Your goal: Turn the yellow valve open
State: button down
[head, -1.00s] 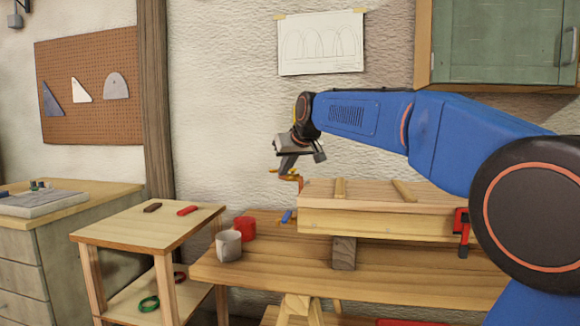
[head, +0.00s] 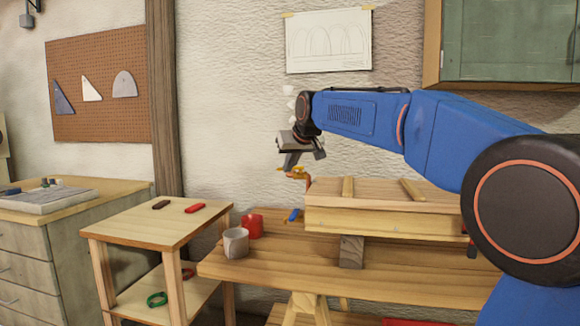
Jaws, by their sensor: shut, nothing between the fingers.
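The yellow valve (head: 298,172) is small and sits at the left end of a long wooden box (head: 390,220), on an orange-brown fitting. My gripper (head: 289,163) points down just above and beside the valve. Its fingers are shut with nothing between them. I cannot tell whether the fingers touch the valve, and the handle is too small to read its angle exactly. Small white puffs (head: 289,98) show against the wall beside my wrist.
A side table (head: 155,228) is further left.

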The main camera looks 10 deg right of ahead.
jog(key=shift+w+a+m, duration=0.1)
jog(key=shift+a+m, duration=0.05)
jog(key=shift+m, duration=0.15)
jog(key=shift+w+a+m+h, duration=0.5)
jog(key=shift+w+h, duration=0.05)
jog(key=shift+w, duration=0.3)
jog(key=shift+w+a+m+h, duration=0.45)
jog(key=shift+w+m+h, duration=0.1)
jog(key=shift+w, duration=0.25)
jog(key=shift+w, duration=0.1)
jog(key=shift+d, duration=0.1)
